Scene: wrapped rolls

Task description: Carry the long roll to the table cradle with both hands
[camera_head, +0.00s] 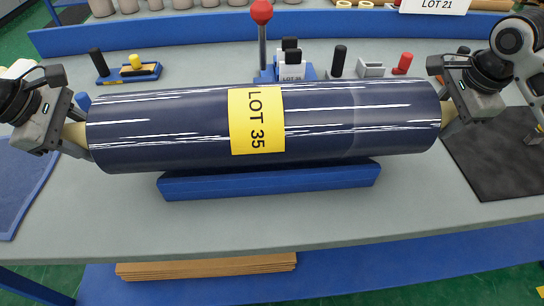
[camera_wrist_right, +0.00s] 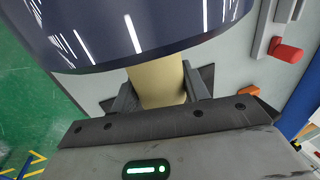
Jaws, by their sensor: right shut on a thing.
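The long roll (camera_head: 180,130) is wrapped in shiny dark blue film and has a yellow "LOT 35" label (camera_head: 257,120). It lies crosswise over the blue table cradle (camera_head: 268,183); I cannot tell whether it touches the cradle. My left gripper (camera_head: 68,130) is at the roll's left core end; its fingers are partly hidden, so its hold is unclear. My right gripper (camera_head: 452,108) is shut on the roll's tan core end. In the right wrist view its two fingers (camera_wrist_right: 158,88) sit on either side of the tan core, beside the dark film (camera_wrist_right: 120,30).
The grey table (camera_head: 300,225) is clear in front of the cradle. Behind the roll stand a red-knobbed lever (camera_head: 262,14), a small labelled block (camera_head: 292,70) and several small parts. A dark mat (camera_head: 500,160) lies at right, and a blue mat (camera_head: 22,185) at left.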

